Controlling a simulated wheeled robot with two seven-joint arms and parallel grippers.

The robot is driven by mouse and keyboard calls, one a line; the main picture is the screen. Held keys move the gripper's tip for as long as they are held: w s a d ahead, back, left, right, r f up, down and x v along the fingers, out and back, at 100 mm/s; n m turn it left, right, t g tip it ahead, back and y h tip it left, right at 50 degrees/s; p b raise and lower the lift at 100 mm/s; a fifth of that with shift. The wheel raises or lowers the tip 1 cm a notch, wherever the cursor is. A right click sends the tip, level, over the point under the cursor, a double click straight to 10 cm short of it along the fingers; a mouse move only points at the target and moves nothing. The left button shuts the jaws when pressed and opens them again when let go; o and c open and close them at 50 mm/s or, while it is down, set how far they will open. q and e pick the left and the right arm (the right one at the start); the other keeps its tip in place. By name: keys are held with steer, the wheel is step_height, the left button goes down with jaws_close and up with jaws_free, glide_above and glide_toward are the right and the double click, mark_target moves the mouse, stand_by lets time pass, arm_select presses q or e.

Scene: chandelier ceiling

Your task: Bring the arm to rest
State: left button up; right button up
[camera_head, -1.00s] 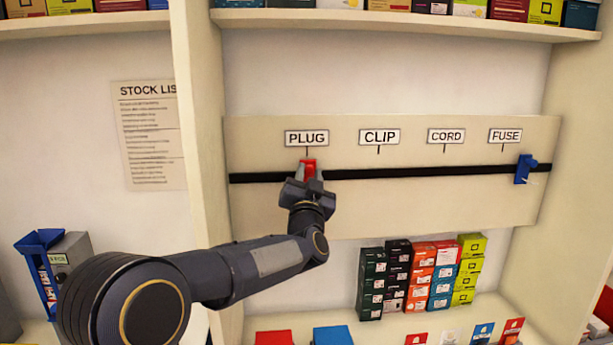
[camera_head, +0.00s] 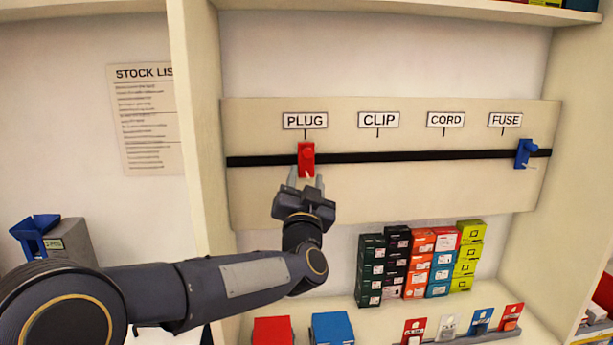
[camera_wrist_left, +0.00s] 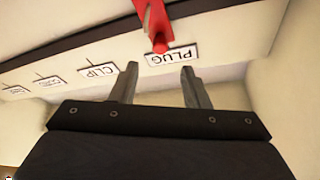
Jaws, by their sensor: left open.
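My left gripper (camera_head: 306,184) is open and empty in the head view, just below and in front of a red slider (camera_head: 306,158). The red slider sits on the black rail (camera_head: 400,157) under the PLUG label (camera_head: 305,120). In the left wrist view, the two fingers of my left gripper (camera_wrist_left: 158,86) stand apart with nothing between them. The red slider (camera_wrist_left: 155,22) shows beyond the fingertips there, clear of them, beside the PLUG label (camera_wrist_left: 171,57). My right gripper is not in view.
A blue slider (camera_head: 523,153) sits on the rail under the FUSE label (camera_head: 505,120). Stacked small boxes (camera_head: 418,262) stand on the shelf below the panel. A red box (camera_head: 272,331) and a blue box (camera_head: 332,328) are near the front. A shelf upright (camera_head: 197,130) stands left of the panel.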

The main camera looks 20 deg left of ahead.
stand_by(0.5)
arm_select(q)
steer(key=s+d+f+g+h, duration=0.2)
steer(key=s+f+g+h, duration=0.2)
steer(key=s+f, duration=0.5)
steer(key=s+d+f+n+g+h, duration=0.1)
steer(key=s+d+f+g+h, duration=0.2)
steer(key=s+f+g, duration=0.3)
steer(key=s+d+f+n+g+h, duration=0.1)
steer(key=s+d+f+g+h, duration=0.2)
steer(key=s+f, duration=0.9)
steer(key=s+g+h, duration=0.1)
steer(key=s+h, duration=0.1)
steer(key=s, duration=0.5)
steer(key=shift+f+g, duration=0.2)
steer(key=shift+g, duration=0.2)
